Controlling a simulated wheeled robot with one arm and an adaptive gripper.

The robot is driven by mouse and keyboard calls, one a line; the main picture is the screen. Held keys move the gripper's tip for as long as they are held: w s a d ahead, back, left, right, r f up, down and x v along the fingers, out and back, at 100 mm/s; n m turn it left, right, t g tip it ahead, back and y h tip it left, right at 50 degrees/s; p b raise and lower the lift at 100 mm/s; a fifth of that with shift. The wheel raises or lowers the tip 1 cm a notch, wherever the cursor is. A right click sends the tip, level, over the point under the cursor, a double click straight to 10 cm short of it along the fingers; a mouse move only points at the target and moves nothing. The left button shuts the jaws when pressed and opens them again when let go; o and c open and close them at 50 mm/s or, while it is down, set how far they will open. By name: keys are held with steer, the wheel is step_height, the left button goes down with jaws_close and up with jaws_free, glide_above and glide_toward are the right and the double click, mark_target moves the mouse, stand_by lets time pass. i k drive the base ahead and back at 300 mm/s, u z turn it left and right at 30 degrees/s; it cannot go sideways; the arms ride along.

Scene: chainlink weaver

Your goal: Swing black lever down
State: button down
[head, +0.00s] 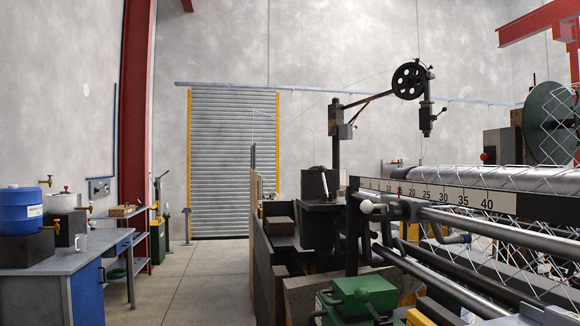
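My gripper is not in view, and no part of my arm can be made out. Several dark lever-like parts show, and I cannot tell which is the task's black lever. A small thin handle (440,113) sticks out at an upward slant from the black hanging head (426,118) on the machine's overhead arm. Another short handle (356,117) slants up from the bracket on the black post (335,135). A rod with a pale knob (368,207) reaches left from the machine's front. Black handles (360,292) sit on the green box (365,290) at the bottom.
The chainlink machine with its numbered scale (440,195) and long rollers (470,178) fills the right side. A workbench (50,265) with a blue barrel (20,210) stands at left. The concrete floor (205,270) between them is clear up to the shutter door (233,160).

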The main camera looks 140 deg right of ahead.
mark_target(321, 169)
steer(key=u, duration=2.3)
steer(key=k, duration=2.9)
steer(key=u, duration=2.05)
steer(key=k, duration=0.9)
steer(key=u, duration=0.8)
steer(key=i, duration=1.7)
